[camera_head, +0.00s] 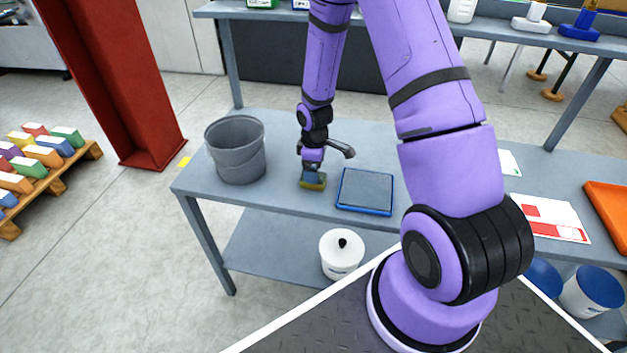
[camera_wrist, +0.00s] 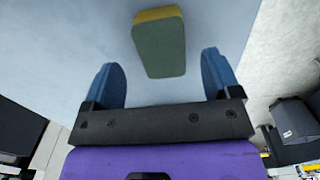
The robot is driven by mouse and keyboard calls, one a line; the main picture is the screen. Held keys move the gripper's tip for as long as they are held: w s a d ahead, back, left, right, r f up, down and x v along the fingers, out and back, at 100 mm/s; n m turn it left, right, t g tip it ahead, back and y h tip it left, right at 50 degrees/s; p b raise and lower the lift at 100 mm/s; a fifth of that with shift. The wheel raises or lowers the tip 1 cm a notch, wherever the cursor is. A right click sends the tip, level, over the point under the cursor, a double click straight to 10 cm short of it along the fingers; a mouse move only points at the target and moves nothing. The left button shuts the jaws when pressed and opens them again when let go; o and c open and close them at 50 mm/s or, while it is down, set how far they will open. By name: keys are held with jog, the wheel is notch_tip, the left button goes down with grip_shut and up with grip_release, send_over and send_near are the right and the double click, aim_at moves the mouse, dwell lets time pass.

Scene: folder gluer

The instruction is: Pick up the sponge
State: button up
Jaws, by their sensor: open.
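The sponge (camera_wrist: 159,45) lies on the grey table, a small block with a green top and a yellow side. In the head view, the sponge (camera_head: 313,184) shows just below my gripper (camera_head: 313,172), which partly covers it. In the wrist view, my gripper (camera_wrist: 163,82) has its two blue fingers spread wide apart. The sponge sits between and beyond the fingertips, and no finger visibly touches it. My gripper is open and empty. The height of the fingertips above the table is hard to tell.
A grey bucket (camera_head: 236,150) stands left of the sponge. A blue-edged flat tray (camera_head: 365,191) lies close to its right. A dark hooked object (camera_head: 341,149) shows behind my gripper. The table between bucket and tray is mostly clear.

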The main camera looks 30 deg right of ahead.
jog(key=f, duration=0.4)
jog(key=shift+a, duration=0.2)
jog(key=c, duration=1.1)
jog(key=shift+o, duration=0.2)
jog(key=shift+r, duration=0.2)
